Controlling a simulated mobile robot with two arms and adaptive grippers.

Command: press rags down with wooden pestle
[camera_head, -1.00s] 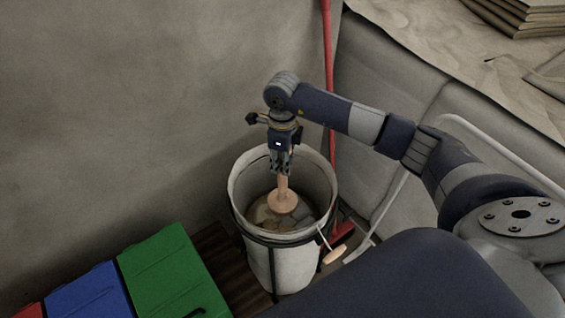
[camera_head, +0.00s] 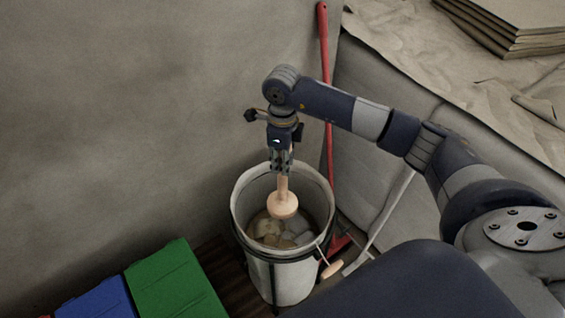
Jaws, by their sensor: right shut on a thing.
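My right gripper (camera_head: 281,168) is shut on the handle of the wooden pestle (camera_head: 283,205) and holds it upright, head down, inside the mouth of a white bucket (camera_head: 284,282). The rags (camera_head: 272,230), brownish and greyish, lie in the bottom of the bucket, partly hidden by the pestle's head. The head appears raised above the rags. My left gripper is not in view.
A bucket handle with a wooden grip (camera_head: 332,269) hangs at the right front. A red pole (camera_head: 325,90) leans by the wall behind. Green (camera_head: 175,285) and blue (camera_head: 97,300) boxes stand at the lower left.

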